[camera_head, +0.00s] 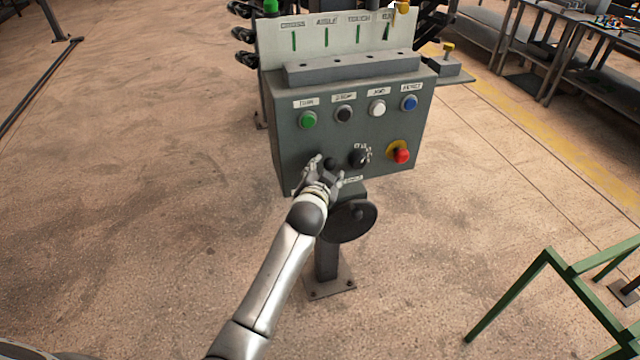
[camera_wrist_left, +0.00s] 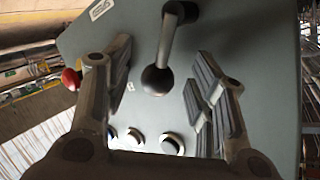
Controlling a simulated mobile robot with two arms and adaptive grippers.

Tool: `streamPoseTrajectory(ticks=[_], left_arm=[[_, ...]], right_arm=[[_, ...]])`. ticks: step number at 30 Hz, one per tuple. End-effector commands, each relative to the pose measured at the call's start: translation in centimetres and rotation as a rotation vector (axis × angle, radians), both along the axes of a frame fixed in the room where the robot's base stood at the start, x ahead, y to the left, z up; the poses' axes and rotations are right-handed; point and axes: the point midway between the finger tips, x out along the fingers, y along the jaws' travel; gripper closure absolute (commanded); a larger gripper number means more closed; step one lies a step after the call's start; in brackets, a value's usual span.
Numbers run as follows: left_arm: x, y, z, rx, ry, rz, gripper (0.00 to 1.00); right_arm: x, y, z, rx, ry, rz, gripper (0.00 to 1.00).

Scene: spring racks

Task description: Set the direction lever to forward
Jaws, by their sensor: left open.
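The direction lever (camera_wrist_left: 157,78) is a dark rod with a black ball knob on the front of the grey-green control box (camera_head: 350,135). In the head view its black knob (camera_head: 331,163) shows between the fingers of my left gripper (camera_head: 324,172), which is at the lower left of the box front. In the left wrist view my left gripper (camera_wrist_left: 163,82) is open, with one finger on each side of the knob and a gap on both sides. The lever's label cannot be read. My right gripper is not in view.
A row of push buttons with a green button (camera_head: 307,120) lies above the lever. A black selector knob (camera_head: 358,157) and a red emergency button (camera_head: 401,155) sit to its right. A dark handwheel (camera_head: 350,221) is below. A green frame (camera_head: 550,262) stands at lower right.

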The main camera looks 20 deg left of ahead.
Motion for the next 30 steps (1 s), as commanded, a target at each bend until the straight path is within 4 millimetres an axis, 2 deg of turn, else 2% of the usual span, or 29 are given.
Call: streamPoseTrajectory(ticks=[12, 18, 23, 30], left_arm=[[-6.8, -0.7, 2.2, -0.001, 0.002, -0.001, 0.49], [-9.3, -1.0, 3.1, -0.001, 0.002, -0.001, 0.49], [-10.2, -1.0, 3.4, 0.000, 0.003, -0.001, 0.49], [-10.3, -1.0, 3.5, 0.001, 0.002, 0.000, 0.49]], right_arm=[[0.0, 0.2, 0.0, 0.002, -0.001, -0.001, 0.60], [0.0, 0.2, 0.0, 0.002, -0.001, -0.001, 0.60], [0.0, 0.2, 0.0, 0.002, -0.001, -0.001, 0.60], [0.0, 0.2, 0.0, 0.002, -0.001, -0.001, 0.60]])
